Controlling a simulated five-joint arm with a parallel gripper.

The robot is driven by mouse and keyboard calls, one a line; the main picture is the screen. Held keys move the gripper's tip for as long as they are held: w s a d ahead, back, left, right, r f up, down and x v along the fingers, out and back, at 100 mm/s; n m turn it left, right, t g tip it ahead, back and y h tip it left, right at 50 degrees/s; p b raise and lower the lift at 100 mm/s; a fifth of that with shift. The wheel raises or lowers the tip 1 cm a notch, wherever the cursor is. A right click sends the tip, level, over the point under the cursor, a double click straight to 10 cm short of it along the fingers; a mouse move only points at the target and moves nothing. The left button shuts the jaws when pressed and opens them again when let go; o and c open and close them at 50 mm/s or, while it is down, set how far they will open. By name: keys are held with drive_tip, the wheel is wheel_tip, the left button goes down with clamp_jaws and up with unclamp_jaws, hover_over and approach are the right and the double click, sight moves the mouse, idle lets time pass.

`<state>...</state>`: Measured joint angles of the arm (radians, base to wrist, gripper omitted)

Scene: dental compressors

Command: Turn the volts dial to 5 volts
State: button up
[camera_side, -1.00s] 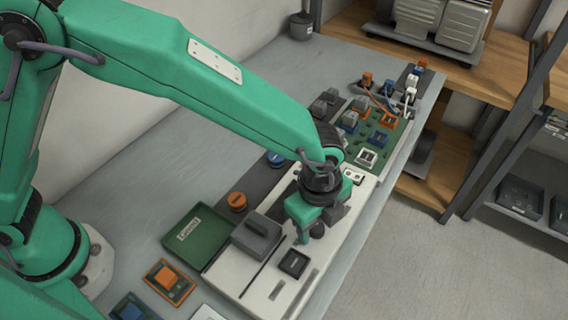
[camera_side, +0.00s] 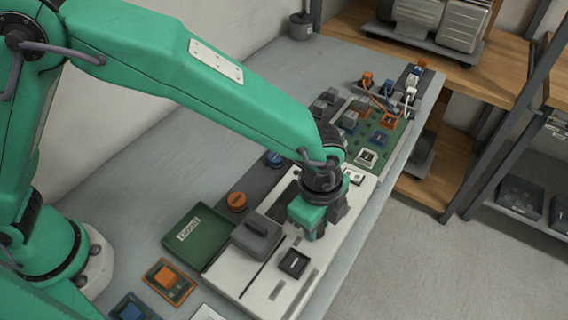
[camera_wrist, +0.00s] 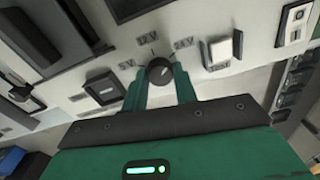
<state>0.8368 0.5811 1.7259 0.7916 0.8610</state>
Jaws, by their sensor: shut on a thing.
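The volts dial is a round black knob (camera_wrist: 159,71) on the white panel, with painted labels 5V at its left, 12V above and 24V at its upper right in the wrist view. A small light mark shows on the knob, but I cannot tell exactly which label it points to. My gripper (camera_wrist: 160,76) has a green finger on each side of the knob and is shut on it. In the side view my gripper (camera_side: 313,233) is down at the white panel (camera_side: 277,291), and the knob is hidden behind it.
A black square switch (camera_side: 293,263) and a grey raised block (camera_side: 256,236) sit close by on the panel. A green tray (camera_side: 192,232) lies to the left. A green circuit board (camera_side: 389,150) with several parts stands beyond my gripper.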

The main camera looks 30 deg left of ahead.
drive_tip(key=n, duration=0.5)
drive_tip(key=shift+s, duration=0.15)
drive_tip(key=n, duration=0.5)
drive_tip(key=shift+f+n, duration=0.1)
drive_tip(key=shift+n, duration=0.2)
drive_tip(key=n, duration=0.5)
drive_tip(key=shift+d+n+y, duration=0.1)
drive_tip(key=shift+n+y, duration=0.2)
drive_tip(key=n, duration=0.5)
drive_tip(key=shift+g, duration=0.3)
drive_tip(key=shift+n, duration=0.3)
drive_tip(key=o, duration=1)
drive_tip(key=shift+w, duration=0.2)
